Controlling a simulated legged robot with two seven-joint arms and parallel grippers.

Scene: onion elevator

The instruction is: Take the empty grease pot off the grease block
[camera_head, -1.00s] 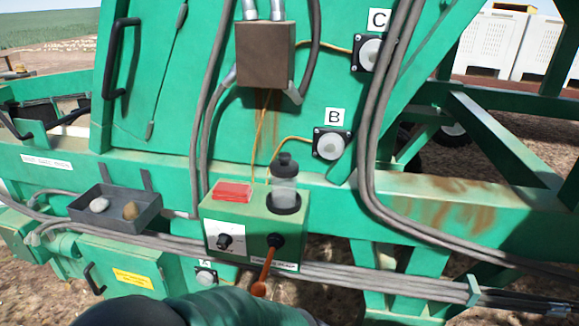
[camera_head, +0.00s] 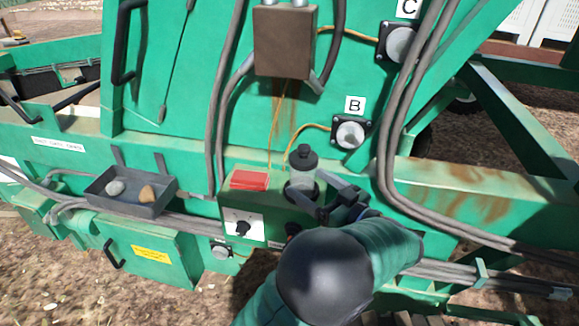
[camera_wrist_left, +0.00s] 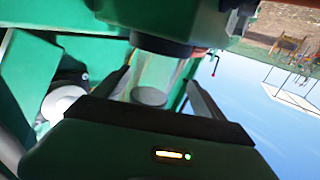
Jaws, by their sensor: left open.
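The grease pot (camera_head: 301,180) is a clear cylinder with a black cap and black collar, and it looks empty. It stands upright on top of the green grease block (camera_head: 243,205), right of a red cover. My left gripper (camera_head: 308,187) is open, with its fingers pointing at the pot's lower part, one on either side. In the left wrist view the clear pot (camera_wrist_left: 160,72) shows between the two open fingers, and I cannot tell whether they touch it. My left arm hides the block's lower right. My right gripper is not in view.
The red cover (camera_head: 250,180) and a black knob (camera_head: 242,228) are on the block. A grey tray (camera_head: 150,208) with two stones hangs to the left. Thick grey hoses run close on the right. A brown box (camera_head: 284,42) and fitting B (camera_head: 350,134) are above.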

